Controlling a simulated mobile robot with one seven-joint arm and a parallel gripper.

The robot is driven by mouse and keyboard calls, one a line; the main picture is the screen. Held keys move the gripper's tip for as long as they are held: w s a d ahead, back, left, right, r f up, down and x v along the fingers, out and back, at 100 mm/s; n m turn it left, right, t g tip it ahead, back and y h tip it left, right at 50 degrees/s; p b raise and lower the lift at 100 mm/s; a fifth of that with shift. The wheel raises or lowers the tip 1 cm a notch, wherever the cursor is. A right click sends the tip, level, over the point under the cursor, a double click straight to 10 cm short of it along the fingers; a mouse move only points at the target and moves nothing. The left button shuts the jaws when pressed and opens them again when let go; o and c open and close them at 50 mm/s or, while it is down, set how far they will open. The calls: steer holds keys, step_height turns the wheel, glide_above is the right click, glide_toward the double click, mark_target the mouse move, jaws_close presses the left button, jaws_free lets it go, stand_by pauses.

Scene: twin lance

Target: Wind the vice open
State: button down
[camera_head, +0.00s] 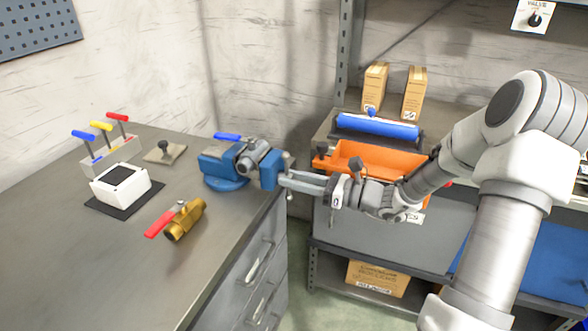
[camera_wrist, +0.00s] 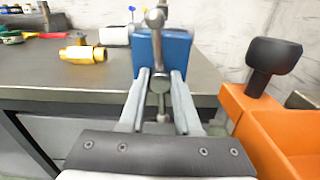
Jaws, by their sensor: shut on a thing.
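The blue vice (camera_head: 225,168) is mounted at the right edge of the grey workbench. Its blue front face (camera_wrist: 177,52) fills the upper middle of the wrist view. The metal vice handle (camera_head: 287,163), a bar with a ball end, stands roughly upright at the front of the vice. In the wrist view the handle (camera_wrist: 157,19) passes between my fingertips. My gripper (camera_head: 285,181) reaches in from the right and is shut on the handle; it also shows in the wrist view (camera_wrist: 160,78). The gap between the vice jaws is hard to make out.
A brass valve with a red lever (camera_head: 185,221), a white box (camera_head: 121,186) and a lever block (camera_head: 110,157) stand on the workbench (camera_head: 75,270). An orange bin (camera_head: 385,160) is close beside my gripper, with a blue roller (camera_head: 377,127) behind.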

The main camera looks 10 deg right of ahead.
steer(key=m+p, duration=0.2)
steer(key=p, duration=0.2)
steer(key=m+p, duration=0.3)
steer(key=p, duration=0.2)
steer(key=shift+r, duration=0.4)
steer(key=m+p, duration=0.5)
steer(key=shift+f, duration=0.25)
steer(key=shift+a+m+p, duration=0.1)
steer(key=shift+m+p, duration=0.3)
steer(key=c, duration=0.6)
jaws_free()
steer(key=shift+w+f, duration=0.1)
steer(key=v, duration=1.7)
steer(key=shift+d, duration=0.2)
